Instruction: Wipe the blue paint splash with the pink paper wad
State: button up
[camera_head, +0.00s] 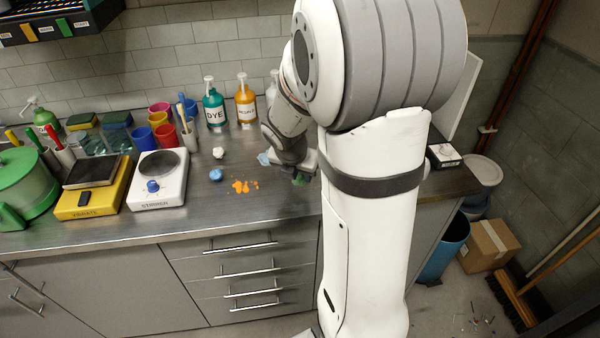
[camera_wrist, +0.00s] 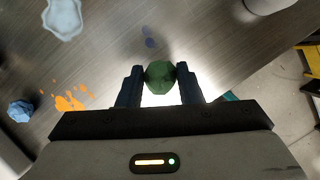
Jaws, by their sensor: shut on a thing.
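My gripper (camera_wrist: 160,70) is shut on a green crumpled wad (camera_wrist: 160,75), held between the two fingertips over the bench. In the head view the green wad (camera_head: 300,179) shows below my gripper, partly hidden by my arm. No pink wad shows in either view. A small dark blue splash (camera_wrist: 149,38) lies on the bench just beyond the wad in the wrist view; I cannot make it out in the head view. A blue wad (camera_head: 216,175) and a white wad (camera_head: 218,153) rest on the bench, left of my gripper.
An orange splash (camera_head: 243,186) and a pale blue puddle (camera_head: 263,158) mark the bench. Bottles (camera_head: 214,104), cups (camera_head: 165,134) and two hotplate-like devices (camera_head: 157,182) stand behind and left. The front middle of the bench is clear. A blue bin (camera_head: 446,248) stands on the floor at right.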

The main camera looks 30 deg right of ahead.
aim_at(299, 175)
jog(key=shift+r+p, duration=2.4)
jog(key=shift+r, duration=0.15)
jog(key=shift+d, duration=0.1)
